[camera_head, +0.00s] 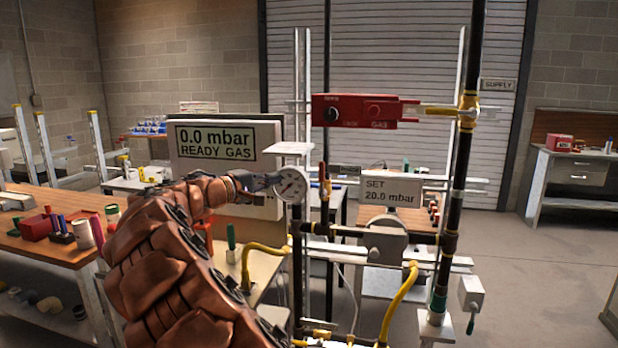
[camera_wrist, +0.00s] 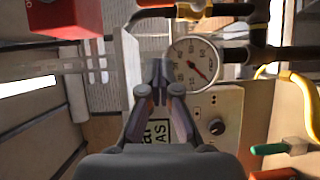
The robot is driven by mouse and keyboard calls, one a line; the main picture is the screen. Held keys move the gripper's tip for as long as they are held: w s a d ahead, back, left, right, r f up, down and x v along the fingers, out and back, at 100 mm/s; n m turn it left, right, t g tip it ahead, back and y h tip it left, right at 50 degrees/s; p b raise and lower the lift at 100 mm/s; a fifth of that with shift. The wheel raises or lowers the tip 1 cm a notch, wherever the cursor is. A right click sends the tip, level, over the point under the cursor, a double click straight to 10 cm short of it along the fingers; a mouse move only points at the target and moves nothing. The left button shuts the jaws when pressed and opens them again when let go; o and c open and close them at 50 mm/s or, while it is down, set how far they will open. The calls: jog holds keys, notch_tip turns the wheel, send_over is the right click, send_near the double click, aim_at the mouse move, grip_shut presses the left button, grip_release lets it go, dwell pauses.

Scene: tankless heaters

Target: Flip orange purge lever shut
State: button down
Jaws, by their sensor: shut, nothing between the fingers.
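The small orange lever (camera_head: 327,187) stands roughly upright on a thin pipe just right of the round pressure gauge (camera_head: 291,186). In the wrist view an orange piece (camera_wrist: 154,3), likely the same lever, is cut by the top edge, so its full pose is hidden. My gripper (camera_head: 275,181) is beside the gauge, left of the lever and apart from it. In the wrist view my gripper (camera_wrist: 160,72) has its fingertips together with nothing between them, next to the gauge (camera_wrist: 194,63).
A red gas box (camera_head: 365,111) is above right of the gauge. The 0.0 mbar READY GAS display (camera_head: 215,142) is behind my gripper. Black and yellow pipes (camera_head: 460,150) and the SET 20.0 mbar sign (camera_head: 392,190) stand to the right. A wooden workbench (camera_head: 50,240) is at left.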

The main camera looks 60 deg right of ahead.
aim_at(322, 180)
jog(key=shift+w+d, duration=0.35)
jog(key=shift+w, duration=0.3)
jog(key=s+d+p, duration=0.3)
jog(key=s+d, duration=0.2)
jog(key=d, duration=0.5)
jog(key=shift+s, duration=0.25)
jog(key=shift+d, duration=0.1)
jog(key=shift+s, duration=0.1)
dwell(0.3)
